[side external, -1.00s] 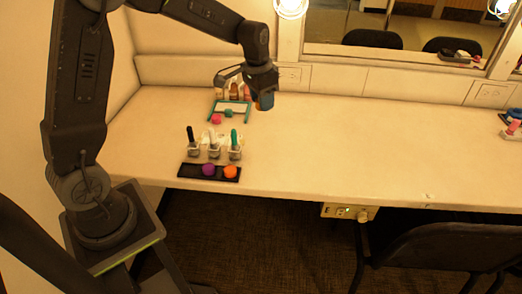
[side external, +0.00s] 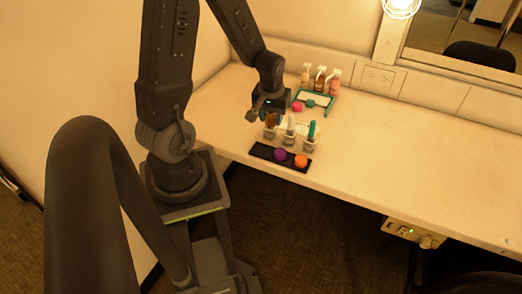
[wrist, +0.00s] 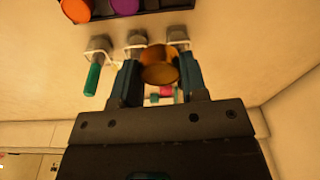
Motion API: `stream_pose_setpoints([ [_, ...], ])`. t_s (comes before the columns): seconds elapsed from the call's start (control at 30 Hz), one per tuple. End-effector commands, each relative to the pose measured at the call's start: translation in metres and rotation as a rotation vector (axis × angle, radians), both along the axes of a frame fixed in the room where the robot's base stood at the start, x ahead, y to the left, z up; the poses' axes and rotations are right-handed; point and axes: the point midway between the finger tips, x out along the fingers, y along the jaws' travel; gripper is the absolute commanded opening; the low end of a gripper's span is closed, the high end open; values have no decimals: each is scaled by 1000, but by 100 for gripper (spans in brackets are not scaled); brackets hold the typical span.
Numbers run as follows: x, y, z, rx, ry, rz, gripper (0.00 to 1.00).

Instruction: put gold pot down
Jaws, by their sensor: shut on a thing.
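My gripper (wrist: 157,80) is shut on the gold pot (wrist: 160,66), one blue-grey finger on each side of it in the wrist view. In the side view my gripper (side external: 268,112) holds the pot just above or behind the left brush stand, which it partly hides. The pot shows there only as a small brownish patch. A black strip tray (side external: 259,151) lies near the table's front edge. It holds a purple pot (side external: 280,155) and an orange pot (side external: 301,161) at its middle and right. The left part of the tray is bare.
Brush stands stand in a row behind the tray, including a right one with a green brush (side external: 311,130). A pink item (side external: 297,106), a teal frame (side external: 330,103) and several bottles (side external: 320,78) are farther back. The table to the right is clear.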

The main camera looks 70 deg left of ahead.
Motion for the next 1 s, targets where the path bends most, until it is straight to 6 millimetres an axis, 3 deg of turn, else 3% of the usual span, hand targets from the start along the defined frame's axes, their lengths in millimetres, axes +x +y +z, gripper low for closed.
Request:
stream_pose_setpoints([
  [0.1,-23,5,-9,-4,-7,129,17],
  [0.23,-32,6,-23,-6,-6,183,17],
  [0.8,-32,6,-87,-6,-8,184,17],
  [1.0,-31,6,-93,-5,-13,185,17],
])
